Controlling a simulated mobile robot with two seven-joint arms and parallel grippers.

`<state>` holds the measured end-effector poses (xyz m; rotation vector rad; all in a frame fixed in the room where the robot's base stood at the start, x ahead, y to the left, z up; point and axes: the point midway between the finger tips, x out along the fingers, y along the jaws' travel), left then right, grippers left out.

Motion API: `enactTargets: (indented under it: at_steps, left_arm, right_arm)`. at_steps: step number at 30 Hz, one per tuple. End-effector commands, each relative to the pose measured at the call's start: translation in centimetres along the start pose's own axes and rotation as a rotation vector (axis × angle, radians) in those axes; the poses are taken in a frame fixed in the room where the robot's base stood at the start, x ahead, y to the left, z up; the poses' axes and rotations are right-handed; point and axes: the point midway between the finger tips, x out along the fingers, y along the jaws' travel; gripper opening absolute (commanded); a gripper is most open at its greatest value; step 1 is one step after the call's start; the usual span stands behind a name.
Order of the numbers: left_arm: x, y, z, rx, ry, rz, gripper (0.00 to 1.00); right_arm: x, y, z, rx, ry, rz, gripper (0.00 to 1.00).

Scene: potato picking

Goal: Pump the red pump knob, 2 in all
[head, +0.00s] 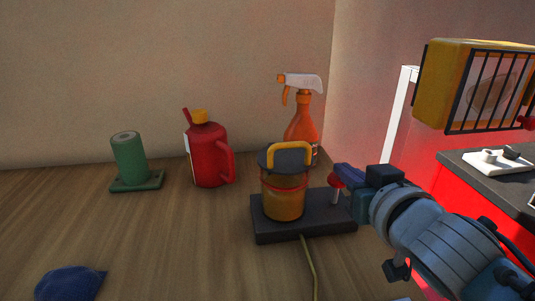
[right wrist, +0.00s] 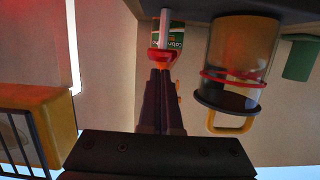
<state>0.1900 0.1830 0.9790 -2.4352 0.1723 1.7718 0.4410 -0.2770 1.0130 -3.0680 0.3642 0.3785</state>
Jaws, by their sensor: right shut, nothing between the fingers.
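The red pump knob (head: 335,181) sits on a thin pale rod at the right end of a dark base (head: 275,237). On the same base stands a clear amber canister (head: 284,203) with a dark lid and a yellow handle. My right gripper (head: 342,172) has its blue fingers shut and empty, just above and at the right of the knob. In the right wrist view, which is upside down, the closed fingertips (right wrist: 161,72) are right at the knob (right wrist: 163,56). I cannot tell whether they touch it. My left gripper is not in view.
Behind the base stand an orange spray bottle (head: 301,122) and a red jug (head: 207,154). A green roll on a stand (head: 130,158) is farther left. A blue object (head: 70,283) lies at front left. A yellow caged lamp (head: 473,85) is at upper right. The table's left middle is clear.

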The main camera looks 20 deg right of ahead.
Motion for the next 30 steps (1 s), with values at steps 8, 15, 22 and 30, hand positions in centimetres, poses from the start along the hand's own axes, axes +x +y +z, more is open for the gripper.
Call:
enactTargets:
  at_steps: [8, 15, 22, 30]
  left_arm:
    - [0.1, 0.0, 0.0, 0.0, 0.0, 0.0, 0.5]
    - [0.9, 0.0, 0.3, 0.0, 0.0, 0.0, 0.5]
    - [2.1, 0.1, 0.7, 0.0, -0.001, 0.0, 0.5]
    - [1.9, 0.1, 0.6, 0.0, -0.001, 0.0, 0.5]
  right_arm:
    - [0.1, 0.0, 0.3, 0.0, 0.001, -0.001, 0.0]
    - [0.3, 0.0, 1.3, 0.003, 0.0, -0.001, 0.0]
    - [0.6, 0.0, 2.6, 0.001, 0.0, 0.0, 0.0]
    - [0.6, 0.0, 2.5, 0.0, -0.002, 0.001, 0.0]
